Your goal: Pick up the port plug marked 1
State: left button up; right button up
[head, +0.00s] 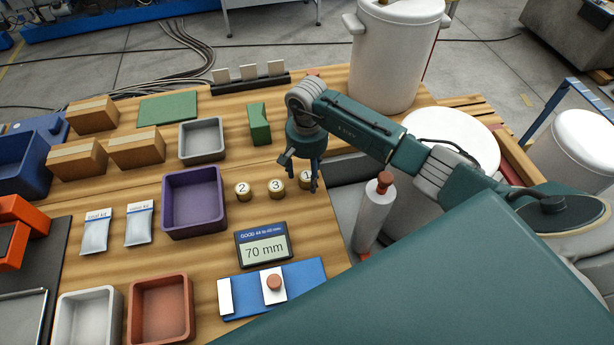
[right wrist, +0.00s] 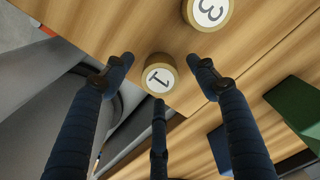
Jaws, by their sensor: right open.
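The port plug marked 1 (head: 306,176) is a short brass-coloured cylinder with a white numbered top, standing on the wooden table near its right edge. The right gripper's fingers partly hide it in the head view. My right gripper (head: 301,177) is open, reaching down over this plug. In the right wrist view, plug 1 (right wrist: 160,78) lies between the spread fingers of the gripper (right wrist: 160,68), with visible gaps to the two outer ones. The plug marked 3 (head: 276,186) and the plug marked 2 (head: 243,190) stand to its left. My left gripper is not in view.
A display reading 70 mm (head: 263,246) and a blue board (head: 306,276) lie in front of the plugs. A purple tray (head: 194,174) is to the left, a green block (head: 259,124) behind. A white cylinder with a red-brown top (head: 369,222) stands right of the table edge.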

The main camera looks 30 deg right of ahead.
jog(key=shift+c, duration=0.2)
jog(key=c, duration=0.9)
jog(key=shift+c, duration=0.7)
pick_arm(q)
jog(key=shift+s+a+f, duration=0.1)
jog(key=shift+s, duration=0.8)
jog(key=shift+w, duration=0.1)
pick_arm(e)
jog(key=shift+r, duration=0.1)
